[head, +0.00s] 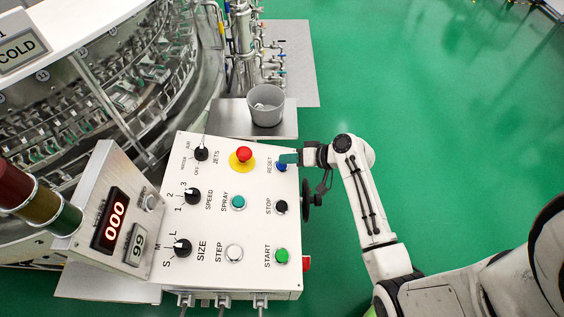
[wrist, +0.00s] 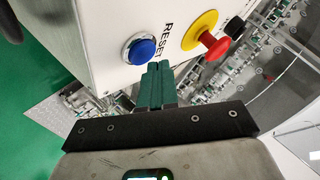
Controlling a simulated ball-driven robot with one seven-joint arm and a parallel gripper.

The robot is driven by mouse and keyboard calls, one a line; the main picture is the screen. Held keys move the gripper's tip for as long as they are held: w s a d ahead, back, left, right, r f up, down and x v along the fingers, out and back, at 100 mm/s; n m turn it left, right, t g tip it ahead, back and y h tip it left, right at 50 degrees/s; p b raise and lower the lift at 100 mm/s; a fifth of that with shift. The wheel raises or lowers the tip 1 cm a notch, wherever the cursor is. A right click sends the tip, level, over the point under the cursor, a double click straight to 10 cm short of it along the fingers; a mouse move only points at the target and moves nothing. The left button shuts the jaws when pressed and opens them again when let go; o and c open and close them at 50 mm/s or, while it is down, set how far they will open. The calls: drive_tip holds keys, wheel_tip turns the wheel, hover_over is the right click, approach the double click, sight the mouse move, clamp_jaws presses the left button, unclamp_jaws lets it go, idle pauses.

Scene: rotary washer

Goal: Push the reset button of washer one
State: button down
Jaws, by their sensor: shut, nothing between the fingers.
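The white control panel of washer one (head: 222,215) carries the blue reset button (head: 281,166), labelled RESET, near its upper right corner. In the wrist view the blue reset button (wrist: 142,50) sits in a silver ring, just above and left of my fingertips. My gripper (head: 287,158) is shut and empty, with its teal fingertips at the upper edge of the button in the head view. In the wrist view my gripper (wrist: 156,72) is beside the button's lower right. I cannot tell whether the fingertips touch the panel or button.
A red emergency stop (head: 243,154) on a yellow base lies left of the reset button. The black stop button (head: 280,207) and green start button (head: 281,256) are below it. A grey bucket (head: 266,105) stands behind the panel. Green floor on the right is clear.

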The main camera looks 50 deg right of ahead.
drive_tip(key=shift+r, duration=0.25)
drive_tip(key=r+p, duration=0.3)
drive_tip(key=s+d+r+p, duration=0.1)
drive_tip(key=shift+r, duration=0.4)
idle(0.8)
drive_tip(key=a+g, duration=0.1)
drive_tip(key=s+a+f+n, duration=0.1)
drive_tip(key=a, duration=0.1)
drive_tip(key=s+a+g, duration=0.1)
drive_tip(key=a, duration=0.1)
drive_tip(key=shift+s+a+f+n+g, duration=0.2)
drive_tip(key=shift+s+f+n+g, duration=0.1)
drive_tip(key=shift+f+n, duration=0.1)
drive_tip(key=s+a+g, duration=0.1)
drive_tip(key=s+a, duration=0.1)
drive_tip(key=s+a+n+g, duration=0.1)
drive_tip(key=s+a, duration=0.1)
drive_tip(key=s+a+f+n+g, duration=0.1)
drive_tip(key=s+a+g, duration=0.1)
drive_tip(key=shift+s+a, duration=0.1)
drive_tip(key=shift+a, duration=0.05)
drive_tip(key=s+a+r+n+g+h, duration=0.2)
drive_tip(key=s+r+g+h, duration=0.1)
drive_tip(key=s, duration=0.7)
drive_tip(key=shift+a+r+g+h, duration=0.15)
drive_tip(key=shift+r+g+h, duration=0.25)
drive_tip(key=shift+r+h, duration=0.15)
